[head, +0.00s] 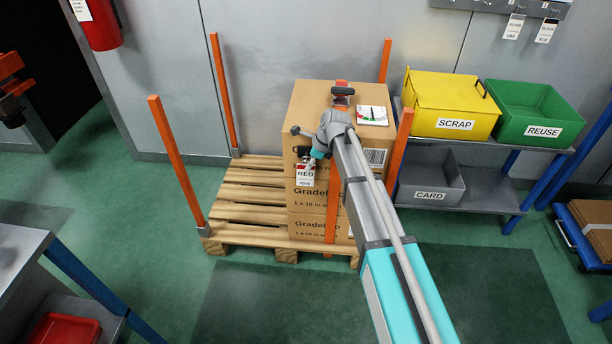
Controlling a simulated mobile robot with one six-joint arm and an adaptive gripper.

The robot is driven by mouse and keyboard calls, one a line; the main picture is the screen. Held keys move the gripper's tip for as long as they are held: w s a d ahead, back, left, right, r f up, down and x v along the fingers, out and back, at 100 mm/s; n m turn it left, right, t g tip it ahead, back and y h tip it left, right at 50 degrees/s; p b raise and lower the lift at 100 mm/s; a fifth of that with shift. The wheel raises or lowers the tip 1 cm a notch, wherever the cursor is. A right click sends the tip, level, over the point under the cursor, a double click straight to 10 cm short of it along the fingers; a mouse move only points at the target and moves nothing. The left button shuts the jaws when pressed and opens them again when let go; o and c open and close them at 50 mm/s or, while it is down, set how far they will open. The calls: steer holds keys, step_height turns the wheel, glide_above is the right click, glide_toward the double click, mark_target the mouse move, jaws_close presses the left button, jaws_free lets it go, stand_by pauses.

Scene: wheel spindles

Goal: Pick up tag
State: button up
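A white tag (305,175) with a red band lettered RED shows against the front of the stacked cartons in the head view. My gripper (304,155) is small and dark at the end of my arm, directly above this tag and seeming to meet its top edge. The fingers are too small to tell whether they are closed on the tag. Two more tags, one (514,26) and another (546,30), hang from the grey wall board at the top right, well away from my gripper.
The cartons (306,225) stand on a wooden pallet (240,195) with orange posts, one (177,165) at the left. A white card (372,115) lies on top. A yellow SCRAP bin (440,90), green REUSE bin (535,105) and grey CARD bin (428,185) sit right.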

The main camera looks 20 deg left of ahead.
jaws_close()
steer(key=shift+r, duration=0.2)
stand_by(0.3)
steer(key=shift+r+p, duration=0.75)
steer(key=shift+p, duration=0.2)
steer(key=s+d, duration=0.4)
steer(key=s, duration=1.3)
steer(key=shift+s+f, duration=0.2)
steer(key=shift+s, duration=0.05)
steer(key=shift+d, duration=0.1)
